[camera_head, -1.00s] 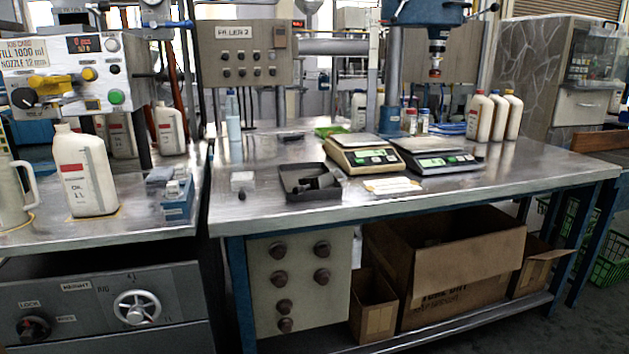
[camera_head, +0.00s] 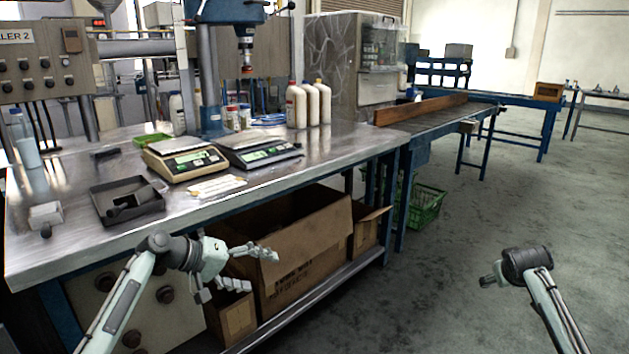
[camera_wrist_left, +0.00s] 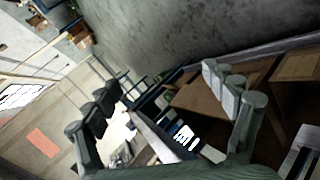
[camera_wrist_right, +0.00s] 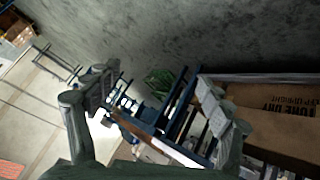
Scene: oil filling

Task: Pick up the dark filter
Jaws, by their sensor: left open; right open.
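Dark cylindrical pieces (camera_head: 132,203) lie in a shallow black tray (camera_head: 101,191) on the left part of the steel bench in the head view. One of them may be the dark filter, but I cannot tell for sure. My left gripper (camera_head: 258,270) is open and empty in front of the bench, to the right of the tray and lower than it. Its spread fingers also show in the left wrist view (camera_wrist_left: 160,105). My right gripper (camera_head: 487,281) is at the right, over open floor and far from the tray. Its fingers stand apart, empty, in the right wrist view (camera_wrist_right: 158,95).
Two scales (camera_head: 186,158) and a white label sheet (camera_head: 216,187) are right of the tray. A white block (camera_head: 46,214) lies left of it. Several white bottles (camera_head: 297,104) stand at the back. Cardboard boxes (camera_head: 300,245) fill the lower shelf. The floor at right is clear.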

